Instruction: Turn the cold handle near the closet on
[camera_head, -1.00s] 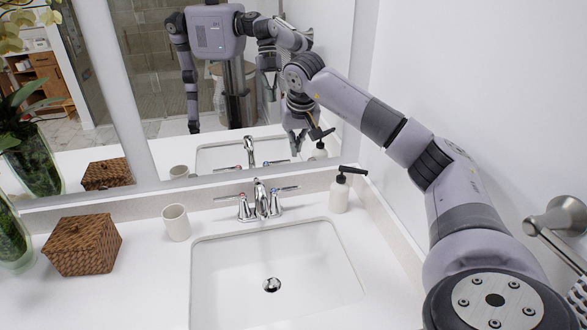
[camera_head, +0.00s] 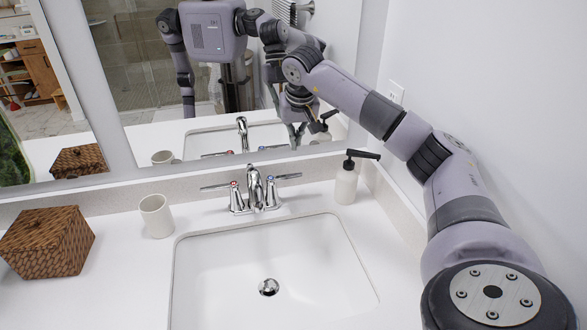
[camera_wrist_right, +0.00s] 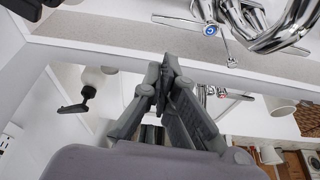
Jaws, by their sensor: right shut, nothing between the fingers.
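The chrome faucet (camera_head: 256,193) stands behind the sink. Its right handle (camera_head: 288,177) has a blue mark, and its lever points out to the right. Its left handle (camera_head: 217,186) has a red mark. In the right wrist view, which looks upside down, the blue-marked handle (camera_wrist_right: 209,31) shows near the top. My left gripper is not directly in view. No closet is identifiable.
A soap dispenser (camera_head: 346,184) stands right of the faucet. A white cup (camera_head: 157,216) and a woven box (camera_head: 48,242) stand to the left. The sink basin (camera_head: 215,280) is empty. The mirror (camera_head: 150,120) rises close behind, and a wall (camera_head: 490,100) bounds the right.

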